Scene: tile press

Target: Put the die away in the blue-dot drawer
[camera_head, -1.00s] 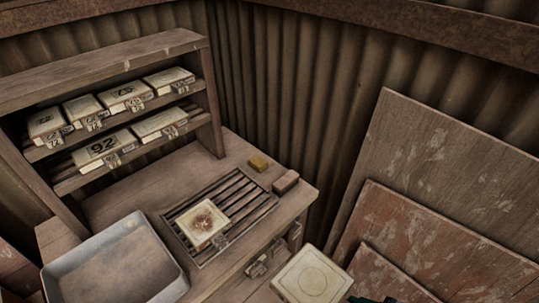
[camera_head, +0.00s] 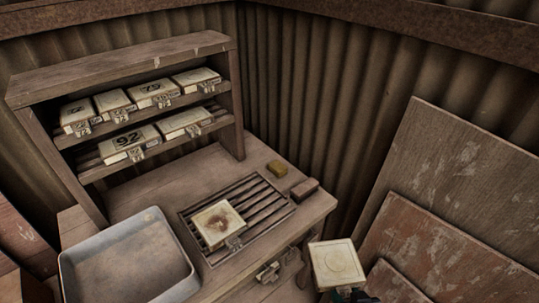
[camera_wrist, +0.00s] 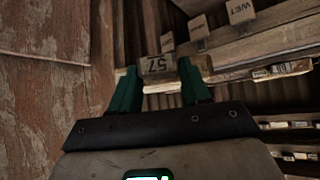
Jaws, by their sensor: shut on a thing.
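My gripper (camera_wrist: 157,68) is shut on a die (camera_head: 338,262), a square cream block with a faint circle on its face. In the wrist view the two teal fingers pinch its metal tag (camera_wrist: 158,64), which reads 57. In the head view my gripper (camera_head: 354,295) shows only as a dark bit below the die, at the bottom edge. The die is in front of the bench's right end, clear of the top. Drawer fronts with metal pulls (camera_head: 268,272) show partly under the bench top. I see no blue dot on them.
Another cream block with a brown stain (camera_head: 218,222) lies on the slatted rack (camera_head: 262,206). A grey tray (camera_head: 75,262) is at left. A shelf (camera_head: 120,62) holds several tagged blocks. A sponge (camera_head: 277,168) and a brown block (camera_head: 304,189) lie behind. Boards (camera_head: 470,170) lean at right.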

